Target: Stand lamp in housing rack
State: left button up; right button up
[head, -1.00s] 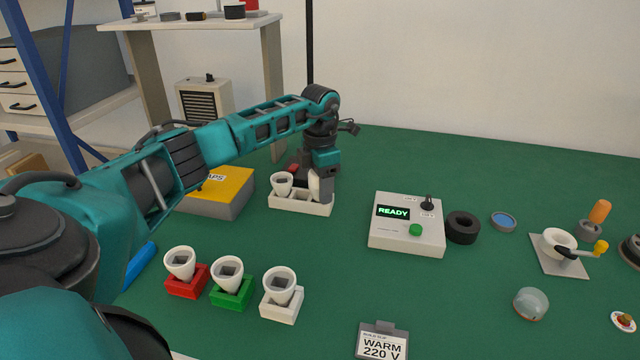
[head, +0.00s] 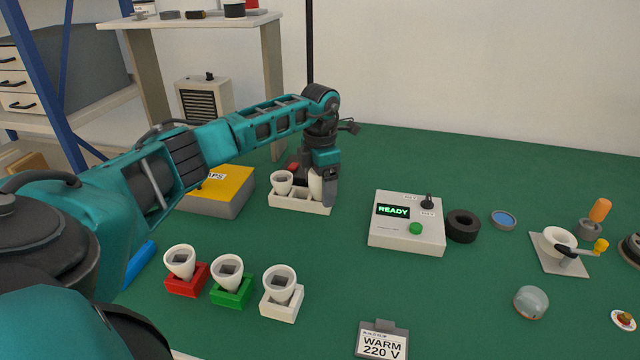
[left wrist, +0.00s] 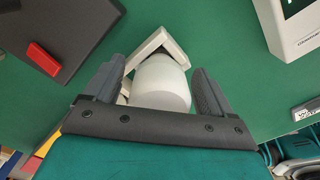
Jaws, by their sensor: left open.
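The housing rack (head: 300,207) is a low white tray with compartments on the green bench, left of centre. My left gripper (head: 322,190) points down over its right end, fingers open around a white rounded lamp (head: 315,185). In the left wrist view the lamp (left wrist: 162,84) sits between the spread fingers (left wrist: 155,95), with a gap on its right side. It stands in a white-walled compartment (left wrist: 172,47) of the rack; its lower end is hidden. A white cup-shaped piece (head: 282,181) occupies the rack's left compartment. My right gripper is out of view.
White cups stand in red (head: 186,281), green (head: 231,294) and white (head: 281,306) holders in front. A yellow-topped box (head: 222,190) is left of the rack, a READY tester (head: 406,232) to its right. A WARM 220 V card (head: 382,342) is at the front.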

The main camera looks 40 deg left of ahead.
pick_arm(q)
notch_tip(320, 180, up, 12)
jog(key=shift+f+p, duration=0.1)
jog(key=shift+p, duration=0.5)
jog(key=shift+r, duration=0.55)
